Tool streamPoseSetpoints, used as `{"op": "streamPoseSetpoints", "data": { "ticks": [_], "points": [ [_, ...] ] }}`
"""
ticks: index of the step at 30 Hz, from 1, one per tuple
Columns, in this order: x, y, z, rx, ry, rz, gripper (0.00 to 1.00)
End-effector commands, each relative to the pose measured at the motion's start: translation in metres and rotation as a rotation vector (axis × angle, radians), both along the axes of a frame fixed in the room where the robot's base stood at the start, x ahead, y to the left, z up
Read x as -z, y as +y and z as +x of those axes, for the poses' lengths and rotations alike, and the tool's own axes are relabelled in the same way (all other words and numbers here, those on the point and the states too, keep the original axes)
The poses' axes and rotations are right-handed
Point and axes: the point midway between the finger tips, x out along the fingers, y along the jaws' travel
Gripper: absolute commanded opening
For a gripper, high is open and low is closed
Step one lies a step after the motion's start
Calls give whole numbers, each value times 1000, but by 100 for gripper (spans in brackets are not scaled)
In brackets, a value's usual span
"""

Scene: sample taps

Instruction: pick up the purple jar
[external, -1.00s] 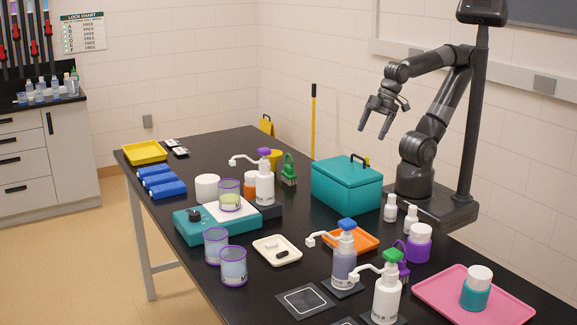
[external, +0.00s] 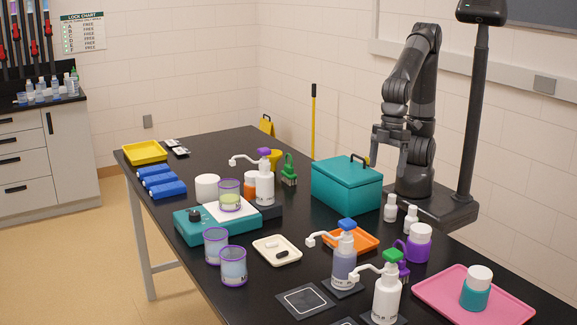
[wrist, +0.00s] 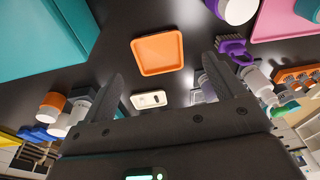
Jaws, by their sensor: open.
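The purple jar (external: 418,246) has a white lid and stands upright on the black table, between the small white bottles and the pink tray. In the wrist view the jar (wrist: 236,8) is cut off by the top edge, right of centre. My gripper (external: 389,160) is in the air behind the teal box, up and left of the jar in the external view, well apart from it. Its two fingers (wrist: 164,72) are spread in the wrist view, with nothing held between them.
A teal lidded box (external: 347,186) stands left of the jar. Two small white bottles (external: 400,213) stand close behind it. A purple brush (wrist: 234,48) and pump bottles (external: 387,290) are in front. A pink tray (external: 430,288) holds a teal jar (external: 476,290). An orange tray (external: 368,242) lies nearby.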

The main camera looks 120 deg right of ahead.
Motion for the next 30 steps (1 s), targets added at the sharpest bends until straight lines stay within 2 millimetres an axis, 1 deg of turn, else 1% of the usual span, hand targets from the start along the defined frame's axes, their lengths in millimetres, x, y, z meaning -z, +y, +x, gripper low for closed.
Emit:
{"op": "streamPoseSetpoints", "data": {
  "ticks": [1, 6, 9, 12, 15, 18, 20, 24, 27, 30],
  "points": [
    [10, 23, 3, -15, 25, -9, 87],
    [41, 90, 6, -33, 89, -36, 87],
    [58, 123, 3, -40, 118, -50, 87],
    [72, 147, -1, -45, 138, -63, 87],
    [80, 161, -4, -46, 150, -71, 87],
    [88, 166, -6, -45, 155, -76, 87],
    [95, 167, -6, -45, 156, -76, 87],
    [119, 165, -6, -44, 157, -77, 87],
    [131, 166, -5, -44, 156, -76, 87],
    [138, 165, -5, -44, 155, -75, 87]
  ]
}}
